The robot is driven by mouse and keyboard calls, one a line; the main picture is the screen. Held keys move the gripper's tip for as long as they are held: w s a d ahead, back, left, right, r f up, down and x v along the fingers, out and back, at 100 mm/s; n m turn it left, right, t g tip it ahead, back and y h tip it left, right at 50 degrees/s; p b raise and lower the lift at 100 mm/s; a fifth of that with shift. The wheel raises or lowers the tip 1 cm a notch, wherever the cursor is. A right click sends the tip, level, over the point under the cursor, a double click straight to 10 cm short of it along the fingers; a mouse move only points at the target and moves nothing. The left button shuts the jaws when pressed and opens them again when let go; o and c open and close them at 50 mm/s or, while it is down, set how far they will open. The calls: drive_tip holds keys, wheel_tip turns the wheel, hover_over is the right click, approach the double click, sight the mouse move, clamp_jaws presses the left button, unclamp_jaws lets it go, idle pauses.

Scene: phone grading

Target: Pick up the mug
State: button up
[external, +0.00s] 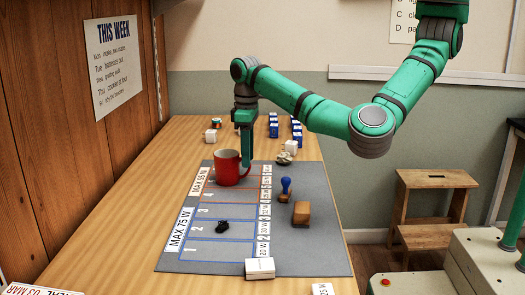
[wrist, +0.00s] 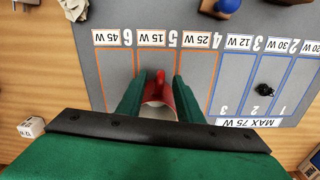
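The red mug (external: 227,170) stands upright on the grey mat, at the far left part of its marked grid. Its handle points right, toward my gripper (external: 246,155). My gripper points down beside the mug's handle side, with its fingers low near the handle. In the wrist view my gripper (wrist: 160,88) has its two green fingers apart, one on each side of the mug's red handle (wrist: 160,76). Part of the mug's pale inside and red wall shows between the fingers; the palm hides the rest. I cannot tell whether a finger touches the mug.
The grey mat (external: 315,240) carries a small black object (external: 222,226), a blue-handled stamp (external: 285,188), a brown block (external: 301,212) and a white box (external: 260,268). Several blue-and-white blocks (external: 273,128) stand behind the mat. A wooden step stool (external: 433,180) is at right.

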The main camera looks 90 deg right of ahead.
sight(247, 173)
drive_tip(key=shift+w+f, duration=0.15)
drive_tip(key=shift+f, duration=3)
clamp_jaws()
